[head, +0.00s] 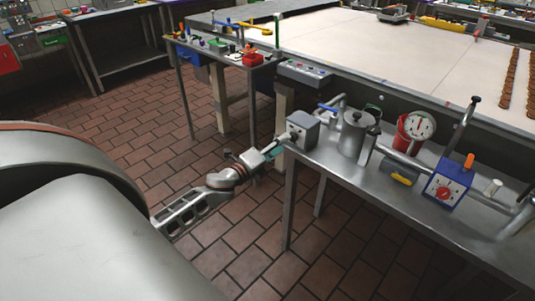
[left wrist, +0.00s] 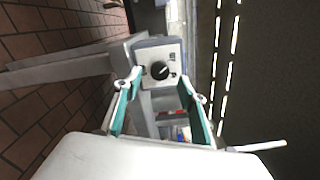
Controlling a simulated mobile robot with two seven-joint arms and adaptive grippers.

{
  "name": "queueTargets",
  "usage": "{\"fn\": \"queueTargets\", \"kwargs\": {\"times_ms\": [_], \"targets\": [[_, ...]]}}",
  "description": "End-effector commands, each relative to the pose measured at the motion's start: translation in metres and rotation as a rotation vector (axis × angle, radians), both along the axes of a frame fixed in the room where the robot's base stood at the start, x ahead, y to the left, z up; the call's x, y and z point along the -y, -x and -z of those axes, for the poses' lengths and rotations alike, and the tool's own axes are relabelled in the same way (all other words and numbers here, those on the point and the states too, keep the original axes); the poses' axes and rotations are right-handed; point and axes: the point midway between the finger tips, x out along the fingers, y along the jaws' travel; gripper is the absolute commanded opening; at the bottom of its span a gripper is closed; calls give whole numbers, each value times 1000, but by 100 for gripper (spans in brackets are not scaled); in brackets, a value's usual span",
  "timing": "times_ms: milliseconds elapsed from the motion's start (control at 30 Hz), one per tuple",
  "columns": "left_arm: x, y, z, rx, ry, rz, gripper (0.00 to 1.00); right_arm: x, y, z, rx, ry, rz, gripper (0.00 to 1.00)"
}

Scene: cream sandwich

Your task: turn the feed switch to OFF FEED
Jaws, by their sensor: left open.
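A grey switch box (head: 303,130) is at the left front corner of the steel side table. In the left wrist view its pale face (left wrist: 147,58) carries a round black knob (left wrist: 158,70) with a white pointer mark, turned toward the upper right of the picture. Small lettering beside the knob is too blurred to read. My left gripper (head: 277,147) is just in front of the box. In the left wrist view its teal fingers (left wrist: 162,80) are spread apart with the knob between them in the picture; contact cannot be told. My right gripper is not in view.
The steel table (head: 345,168) also holds a metal pot (head: 357,137), a red dial scale (head: 415,130), a yellow roller (head: 402,175) and a blue box with a red dial (head: 447,190). A grey control panel (head: 304,73) is behind. The tiled floor (head: 130,130) left is clear.

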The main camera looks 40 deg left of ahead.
Motion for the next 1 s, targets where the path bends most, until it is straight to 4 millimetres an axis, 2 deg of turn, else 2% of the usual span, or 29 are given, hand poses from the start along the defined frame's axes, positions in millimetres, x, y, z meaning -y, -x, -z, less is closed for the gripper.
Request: {"fn": "queueTargets", "kwargs": {"times_ms": [33, 200, 400, 600, 1000], "targets": [[0, 11, 1, -3, 0, 1, 41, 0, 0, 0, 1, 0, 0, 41], [-3, 41, 1, -2, 0, 2, 41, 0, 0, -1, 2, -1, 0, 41], [-5, 65, 1, -1, 0, 1, 41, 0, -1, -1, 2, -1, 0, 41], [-5, 74, -1, 1, 0, 0, 41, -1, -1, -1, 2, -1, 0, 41], [-6, 74, -1, 1, 0, 0, 41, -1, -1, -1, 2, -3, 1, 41]]}}
